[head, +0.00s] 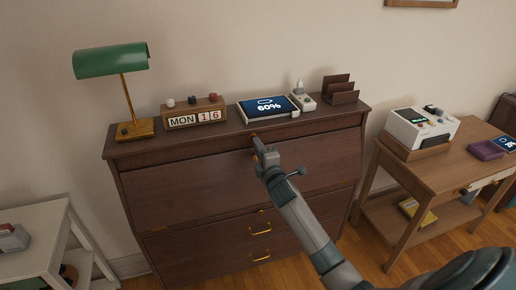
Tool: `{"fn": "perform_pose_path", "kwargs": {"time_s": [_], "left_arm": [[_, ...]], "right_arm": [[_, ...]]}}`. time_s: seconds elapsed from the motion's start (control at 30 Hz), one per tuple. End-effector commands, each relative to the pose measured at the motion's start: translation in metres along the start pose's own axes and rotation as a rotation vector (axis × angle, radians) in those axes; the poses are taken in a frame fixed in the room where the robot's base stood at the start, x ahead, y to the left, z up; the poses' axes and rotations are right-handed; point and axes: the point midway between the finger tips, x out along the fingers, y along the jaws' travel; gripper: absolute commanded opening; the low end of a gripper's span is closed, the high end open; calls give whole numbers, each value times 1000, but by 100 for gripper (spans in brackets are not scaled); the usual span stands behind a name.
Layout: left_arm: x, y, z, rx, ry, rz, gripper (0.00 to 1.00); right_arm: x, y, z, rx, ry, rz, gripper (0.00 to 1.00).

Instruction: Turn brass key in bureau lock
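The dark wood bureau (160,195) stands against the wall with its slanted front closed. My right gripper (257,143) is at the top middle of that front, where the lock would be. A small brass-coloured bit (253,135) shows just at its fingertips; it may be the key or the lock plate, and I cannot tell which. The gripper covers most of this spot, so the key's angle is hidden. Whether the fingers are open or shut on the key does not show. My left gripper is not in view.
On the bureau top stand a green lamp (110,60), a date block (195,115), a tablet showing 60% (268,107), a small pale device (302,99) and a dark letter rack (340,90). A wooden side table (440,168) is at right, a white table (45,225) at left.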

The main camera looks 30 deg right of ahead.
Motion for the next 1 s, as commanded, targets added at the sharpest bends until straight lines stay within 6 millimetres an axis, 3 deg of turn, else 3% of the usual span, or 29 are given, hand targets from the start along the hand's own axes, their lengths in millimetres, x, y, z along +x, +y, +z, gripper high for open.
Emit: {"fn": "perform_pose_path", "kwargs": {"time_s": [0.27, 0.63, 1.0], "left_arm": [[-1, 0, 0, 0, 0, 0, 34], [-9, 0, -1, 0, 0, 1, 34], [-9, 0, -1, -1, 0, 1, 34]], "right_arm": [[-1, -5, 0, -24, -1, -10, 0], [0, -7, 1, -255, 0, -13, 0], [0, -8, 1, -274, -1, -15, 0]]}}
